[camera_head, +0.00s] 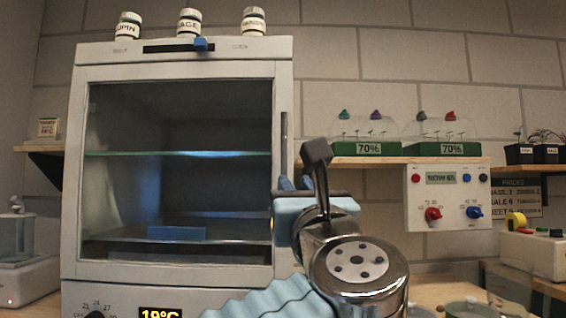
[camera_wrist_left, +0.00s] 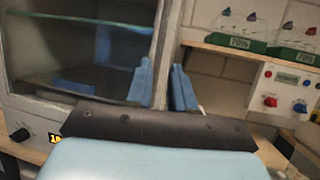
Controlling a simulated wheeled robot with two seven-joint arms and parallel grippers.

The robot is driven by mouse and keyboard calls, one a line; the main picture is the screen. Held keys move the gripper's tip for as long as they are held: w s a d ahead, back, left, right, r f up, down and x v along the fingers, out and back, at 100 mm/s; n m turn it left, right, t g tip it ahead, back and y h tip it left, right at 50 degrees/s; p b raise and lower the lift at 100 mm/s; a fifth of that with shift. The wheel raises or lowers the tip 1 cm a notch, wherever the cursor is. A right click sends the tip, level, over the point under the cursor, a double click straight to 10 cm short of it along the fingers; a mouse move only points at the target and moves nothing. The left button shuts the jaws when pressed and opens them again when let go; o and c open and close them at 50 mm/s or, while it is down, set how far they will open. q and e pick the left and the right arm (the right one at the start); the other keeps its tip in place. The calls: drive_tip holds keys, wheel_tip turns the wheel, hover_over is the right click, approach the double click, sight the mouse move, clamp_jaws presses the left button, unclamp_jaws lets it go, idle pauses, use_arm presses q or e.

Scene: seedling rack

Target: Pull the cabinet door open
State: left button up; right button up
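The white cabinet (camera_head: 183,50) has a glass-fronted door (camera_head: 180,115), which looks closed against the body. A slim vertical handle (camera_head: 284,135) runs along the door's right edge. My left gripper (camera_head: 291,183) is at the lower part of that edge. In the left wrist view, its two blue fingers (camera_wrist_left: 161,85) stand apart, with the door's edge and handle line (camera_wrist_left: 166,40) between or just beyond them. I cannot tell whether they touch the handle. The handle's lower end is hidden by my gripper. My right gripper is not in view.
Several labelled jars (camera_head: 189,23) stand on the cabinet top, above a blue slider (camera_head: 201,44). A wooden shelf (camera_head: 400,160) with two green seedling trays (camera_head: 366,149) and a control box (camera_head: 447,200) are to the right.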

sight(285, 169)
use_arm(q)
drive_tip(key=p+x, duration=0.3)
drive_tip(key=x, duration=0.5)
drive_tip(key=shift+w+r, duration=0.15)
drive_tip(key=shift+r, duration=0.1)
drive_tip(key=shift+w+a, duration=0.1)
drive_tip(key=shift+w, duration=0.4)
clamp_jaws()
